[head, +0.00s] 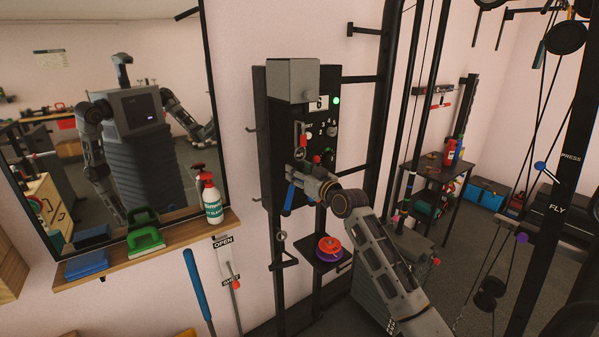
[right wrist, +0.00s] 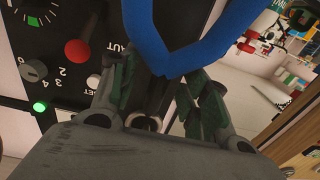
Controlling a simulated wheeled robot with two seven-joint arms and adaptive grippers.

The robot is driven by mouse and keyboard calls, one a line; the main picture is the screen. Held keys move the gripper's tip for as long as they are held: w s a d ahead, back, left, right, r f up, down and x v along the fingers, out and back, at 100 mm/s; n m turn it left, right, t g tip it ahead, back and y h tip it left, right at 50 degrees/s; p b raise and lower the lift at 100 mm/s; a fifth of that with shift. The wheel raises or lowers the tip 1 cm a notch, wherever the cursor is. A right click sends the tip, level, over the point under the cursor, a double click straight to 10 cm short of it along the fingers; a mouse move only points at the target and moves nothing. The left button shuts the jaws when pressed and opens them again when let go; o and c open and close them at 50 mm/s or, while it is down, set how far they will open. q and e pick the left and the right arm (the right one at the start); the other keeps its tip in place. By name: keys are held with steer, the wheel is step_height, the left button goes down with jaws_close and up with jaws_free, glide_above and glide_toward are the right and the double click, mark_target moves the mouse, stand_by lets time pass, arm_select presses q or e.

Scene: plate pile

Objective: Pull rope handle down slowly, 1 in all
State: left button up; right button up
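A blue rope handle (head: 289,197) hangs at the front of a black wall-mounted machine (head: 280,130) with a grey box on top. In the right wrist view the handle shows as a thick blue loop (right wrist: 188,55) crossing just beyond and between the fingers. My right gripper (head: 300,178) is at the machine's front, beside the handle. In the right wrist view its dark green-padded fingers (right wrist: 162,88) stand apart, with a gap between them. I cannot tell whether they touch the loop. My left gripper is not directly in view.
The machine's panel has a lit green lamp (head: 337,100) and a red knob (right wrist: 78,52). A shelf (head: 180,232) with a spray bottle (head: 210,197) is left, under a mirror reflecting me. A small shelf (head: 330,265) with red and purple rings is below. A black rack stands right.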

steer(key=shift+s+d+r, duration=0.1)
steer(key=shift+d, duration=0.1)
steer(key=v, duration=1.1)
steer(key=shift+s+d, duration=0.15)
steer(key=shift+s, duration=0.1)
stand_by(0.4)
